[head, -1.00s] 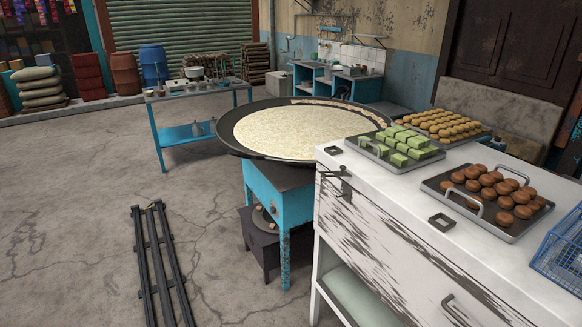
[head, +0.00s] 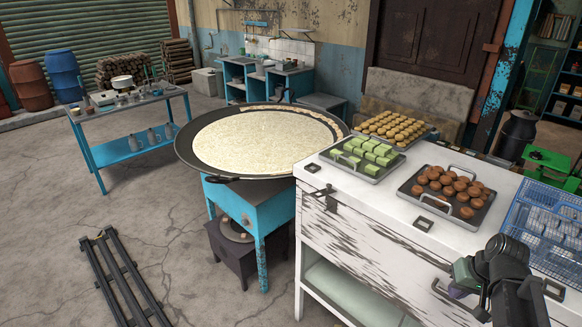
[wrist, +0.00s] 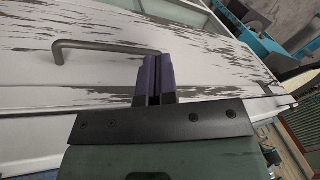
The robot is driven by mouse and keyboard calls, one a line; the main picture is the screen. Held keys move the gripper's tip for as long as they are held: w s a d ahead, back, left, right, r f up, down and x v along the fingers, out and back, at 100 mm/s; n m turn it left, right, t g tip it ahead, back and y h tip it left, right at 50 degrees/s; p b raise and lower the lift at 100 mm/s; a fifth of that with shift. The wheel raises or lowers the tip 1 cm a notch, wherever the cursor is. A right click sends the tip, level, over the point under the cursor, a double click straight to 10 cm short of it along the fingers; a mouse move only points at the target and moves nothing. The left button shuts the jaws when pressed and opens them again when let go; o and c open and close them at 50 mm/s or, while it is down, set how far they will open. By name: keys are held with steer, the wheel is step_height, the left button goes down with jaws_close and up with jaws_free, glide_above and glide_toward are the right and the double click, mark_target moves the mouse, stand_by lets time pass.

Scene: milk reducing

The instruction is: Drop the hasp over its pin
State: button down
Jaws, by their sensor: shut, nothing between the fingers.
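The hasp (head: 322,192), a small dark metal piece, sits at the top front edge of the white cabinet, near its left corner. A dark fitting (head: 331,204) shows just below it on the front face; the pin is too small to make out. My gripper (head: 456,292) is at the lower right, in front of the cabinet's right part, well away from the hasp. In the wrist view, my gripper's purple fingers (wrist: 155,78) are together and empty, in front of the cabinet face near the grey bar handle (wrist: 100,46). I cannot make out the hasp in that view.
The white cabinet (head: 365,245) carries a tray of green sweets (head: 340,168), a tray of brown sweets (head: 413,190) and a blue wire crate (head: 510,222). A wide pan (head: 188,155) stands at its left. Floor rails (head: 120,280) lie at the lower left.

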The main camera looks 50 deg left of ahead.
steer(key=w+a+r+n+y+p, duration=0.2)
steer(key=a+r, duration=0.3)
steer(key=a, duration=0.7)
steer(key=w+a+r+n+g+y+p, duration=0.1)
steer(key=a+r+n+p, duration=0.3)
steer(key=a, duration=0.8)
steer(key=w+a+r+n+g+y+p, duration=0.1)
steer(key=w+a+r+n+y+p, duration=0.1)
steer(key=a+r, duration=0.6)
steer(key=w+a+n+p, duration=0.1)
steer(key=a+n, duration=0.1)
steer(key=a, duration=0.2)
steer(key=shift+a+y+p, duration=0.15)
steer(key=shift+y+p, duration=0.2)
steer(key=shift+y, duration=0.05)
steer(key=shift+f, duration=0.1)
steer(key=b, duration=0.8)
glide_above(324, 193)
steer(key=w+d, duration=0.2)
step_height(324, 193, down, 8)
steer(key=f+b, duration=0.1)
steer(key=s+f+b, duration=0.1)
steer(key=shift+s+f+b, duration=0.15)
steer(key=shift+f+b, duration=0.15)
steer(key=shift+b, duration=0.05)
steer(key=shift+s+d+f, duration=0.1)
steer(key=shift+f, duration=0.05)
